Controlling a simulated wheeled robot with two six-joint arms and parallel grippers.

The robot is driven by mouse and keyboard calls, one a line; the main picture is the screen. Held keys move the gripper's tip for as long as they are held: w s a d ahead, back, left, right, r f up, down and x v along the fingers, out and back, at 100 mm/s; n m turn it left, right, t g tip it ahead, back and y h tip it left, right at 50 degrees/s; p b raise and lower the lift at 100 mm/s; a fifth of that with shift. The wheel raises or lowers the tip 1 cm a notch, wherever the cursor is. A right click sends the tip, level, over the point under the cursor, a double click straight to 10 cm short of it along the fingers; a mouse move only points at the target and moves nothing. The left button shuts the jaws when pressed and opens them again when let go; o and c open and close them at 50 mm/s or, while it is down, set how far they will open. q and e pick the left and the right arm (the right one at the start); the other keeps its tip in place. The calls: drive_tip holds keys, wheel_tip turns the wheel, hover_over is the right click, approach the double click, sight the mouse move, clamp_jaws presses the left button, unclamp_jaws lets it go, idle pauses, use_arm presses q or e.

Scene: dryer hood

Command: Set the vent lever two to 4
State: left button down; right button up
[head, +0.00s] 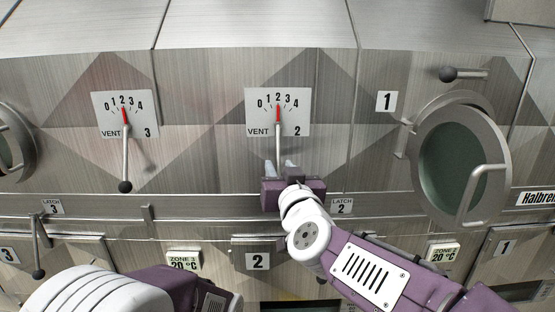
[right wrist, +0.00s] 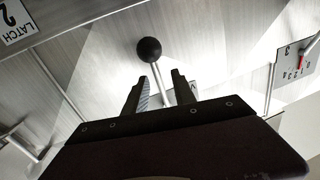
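The vent 2 dial plate (head: 278,112) is in the upper middle of the head view, with its red pointer at about 2. The vent 2 lever (head: 278,146) hangs straight down from it, and its lower end is hidden by my right gripper (head: 281,170). In the right wrist view the lever's black ball knob (right wrist: 149,49) shows beyond the fingertips of my right gripper (right wrist: 157,84). The rod appears between the two spread fingers, with gaps visible on its sides. My left arm shows at the bottom left of the head view, its fingers out of sight.
The vent 3 lever (head: 125,155) hangs to the left, its pointer near 2. A round porthole door (head: 455,165) with a handle stands at the right. Latch 3's handle (head: 40,250) sticks out at lower left. A horizontal rail runs below the dials.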

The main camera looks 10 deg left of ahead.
sight(278, 164)
drive_tip(key=x, duration=0.3)
drive_tip(key=shift+a, duration=0.1)
drive_tip(key=shift+p, duration=0.3)
drive_tip(key=shift+s+d+r, duration=0.15)
drive_tip(key=shift+d, duration=0.3)
drive_tip(key=shift+a, duration=0.25)
clamp_jaws()
idle(0.4)
